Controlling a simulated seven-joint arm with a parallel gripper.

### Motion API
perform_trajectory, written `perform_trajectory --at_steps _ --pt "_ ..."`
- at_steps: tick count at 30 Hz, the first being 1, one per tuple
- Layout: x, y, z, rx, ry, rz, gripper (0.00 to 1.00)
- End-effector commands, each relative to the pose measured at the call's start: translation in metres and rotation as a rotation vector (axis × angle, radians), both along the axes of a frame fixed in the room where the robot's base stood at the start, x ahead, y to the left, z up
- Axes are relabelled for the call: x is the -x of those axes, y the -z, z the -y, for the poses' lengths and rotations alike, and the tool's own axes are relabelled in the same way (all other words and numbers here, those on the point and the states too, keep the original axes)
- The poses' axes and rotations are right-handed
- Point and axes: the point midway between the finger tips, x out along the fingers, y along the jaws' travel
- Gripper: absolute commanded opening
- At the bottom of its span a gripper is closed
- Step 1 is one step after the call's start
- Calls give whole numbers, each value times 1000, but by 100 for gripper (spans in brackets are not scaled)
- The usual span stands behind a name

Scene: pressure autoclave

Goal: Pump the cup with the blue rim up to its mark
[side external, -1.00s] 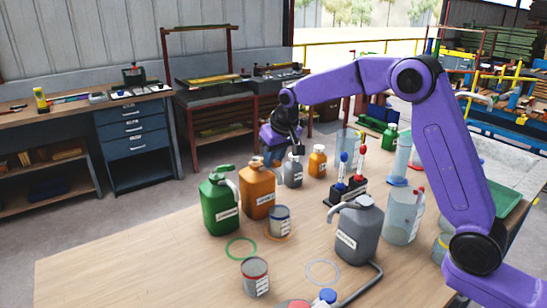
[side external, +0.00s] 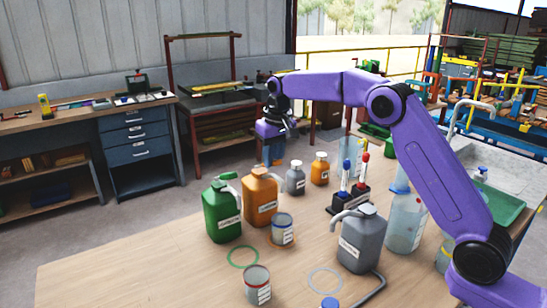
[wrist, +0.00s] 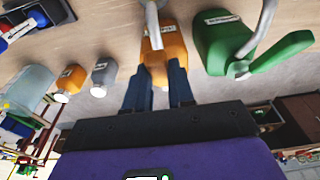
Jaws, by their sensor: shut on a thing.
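The cup with the blue rim (side external: 282,231) stands upright on an orange ring, in front of the orange jug (side external: 261,200). Its level and mark are too small to read. The orange jug also shows in the wrist view (wrist: 173,45), with a pale spout running away from me. My gripper (side external: 271,160) is at the top of this jug. In the wrist view its two dark-blue fingers (wrist: 159,84) stand on either side of the jug's pump head, shut on it. The grip itself is partly hidden in the side view.
The green jug (side external: 221,215) stands close to the left of the orange jug. A red-rimmed cup (side external: 258,287) is in front. A grey jug (side external: 362,243), grey bottle (side external: 296,180) and small orange bottle (side external: 319,170) stand to the right. An empty green ring (side external: 243,257) lies at front left.

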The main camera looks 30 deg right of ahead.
Motion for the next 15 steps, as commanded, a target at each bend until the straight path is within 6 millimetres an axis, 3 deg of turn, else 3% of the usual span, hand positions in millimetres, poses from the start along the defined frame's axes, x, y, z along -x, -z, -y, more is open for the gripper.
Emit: perform_trajectory --at_steps 3,4,6,15 --pt "-1 -1 0 -1 1 4 0" --pt "-1 -1 0 -1 1 4 26" --pt "-1 -1 0 0 1 4 49" --pt "0 -1 0 0 0 2 49"
